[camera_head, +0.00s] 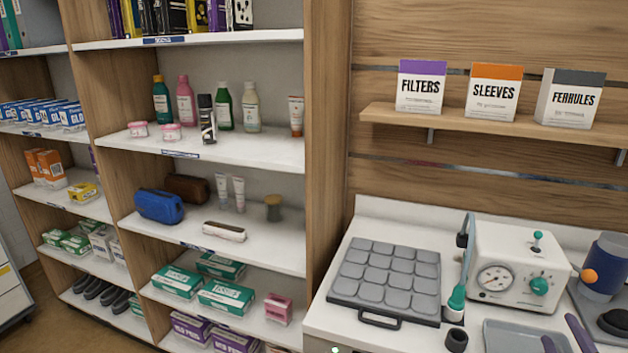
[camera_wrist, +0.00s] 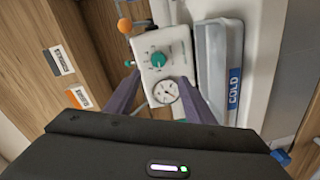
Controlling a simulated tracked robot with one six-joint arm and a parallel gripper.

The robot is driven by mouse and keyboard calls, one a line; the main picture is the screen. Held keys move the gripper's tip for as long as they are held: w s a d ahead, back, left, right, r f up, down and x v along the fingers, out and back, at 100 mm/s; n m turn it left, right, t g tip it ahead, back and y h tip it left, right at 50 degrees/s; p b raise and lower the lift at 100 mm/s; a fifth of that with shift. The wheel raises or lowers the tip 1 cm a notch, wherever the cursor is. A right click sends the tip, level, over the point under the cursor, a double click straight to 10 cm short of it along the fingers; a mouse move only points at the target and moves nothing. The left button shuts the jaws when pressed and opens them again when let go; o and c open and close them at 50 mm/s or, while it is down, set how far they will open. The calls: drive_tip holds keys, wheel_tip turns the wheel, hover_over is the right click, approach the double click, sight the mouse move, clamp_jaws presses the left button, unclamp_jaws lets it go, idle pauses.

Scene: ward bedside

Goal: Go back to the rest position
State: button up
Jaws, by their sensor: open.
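My gripper (camera_head: 560,329) is at the lower right of the head view, where only its two purple fingers show. In the wrist view my gripper (camera_wrist: 160,84) has its fingers spread apart with nothing held between them. Beyond the fingers is a white device (camera_head: 518,262) with a round gauge and green knobs; it also shows in the wrist view (camera_wrist: 163,50). I cannot tell the exact gap between the fingers and the device.
A grey tray (camera_head: 500,335) lies near my fingers. A wall shelf (camera_head: 390,113) holds boxes. Stocked shelving (camera_head: 280,151) stands left. The wrist view shows a bin marked COLD (camera_wrist: 233,90).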

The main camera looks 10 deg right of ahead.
drive_tip(key=w+a+r+m+g+y, duration=0.1)
drive_tip(key=w+a+r+m+g, duration=0.15)
drive_tip(key=w+a, duration=0.4)
drive_tip(key=w+a+r+m+g+y, duration=0.1)
drive_tip(key=w+a+r+m+g, duration=0.2)
drive_tip(key=a, duration=0.6)
drive_tip(key=s+a+m+g+y, duration=0.1)
drive_tip(key=s+a, duration=0.4)
drive_tip(key=a, duration=0.8)
drive_tip(key=s+a+r+m+g+y, duration=0.1)
drive_tip(key=s+a+y, duration=0.4)
drive_tip(key=a, duration=0.9)
drive_tip(key=shift+s+a+g+y, duration=0.3)
drive_tip(key=shift+s+g, duration=0.35)
drive_tip(key=shift+g, duration=0.2)
